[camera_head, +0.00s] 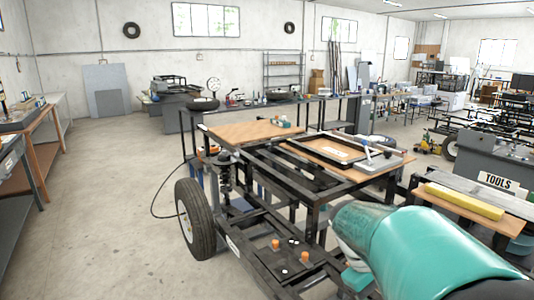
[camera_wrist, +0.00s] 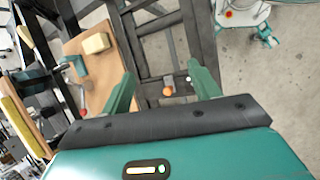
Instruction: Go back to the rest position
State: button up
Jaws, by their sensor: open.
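My gripper (camera_wrist: 163,88) shows in the wrist view with its two green fingers wide apart and nothing between them. Beyond the fingers lies the dark metal frame (camera_wrist: 180,42) of the vehicle, with an orange knob (camera_wrist: 168,91) on it; how far the fingers are above it is hard to tell. In the head view my teal arm covers the lower right, and the gripper's fingers are hidden. The vehicle frame (camera_head: 262,222) stands in the middle with a black spring (camera_head: 225,177) upright beside the wheel (camera_head: 195,219). Two orange knobs (camera_head: 276,244) sit on its low plate.
A wooden board (camera_head: 250,133) and a tray (camera_head: 328,149) lie on top of the frame. A tools bench (camera_head: 490,160) with a yellow block (camera_head: 464,201) near it stands at the right. A workbench (camera_head: 40,140) lines the left wall. The floor (camera_head: 110,215) at the left is clear.

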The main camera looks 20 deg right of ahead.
jog(key=s+a+r+t+y, duration=0.1)
jog(key=a+t, duration=0.3)
jog(key=a, duration=0.7)
jog(key=s+a+r+m+t+y, duration=0.1)
jog(key=a+r+t, duration=0.3)
jog(key=a, duration=0.8)
jog(key=shift+a+t+y, duration=0.3)
jog(key=shift+t+y, duration=0.3)
jog(key=shift+y, duration=0.3)
jog(key=c, duration=0.5)
jog(key=shift+d, duration=0.15)
jog(key=shift+c, duration=0.2)
jog(key=shift+d, duration=0.1)
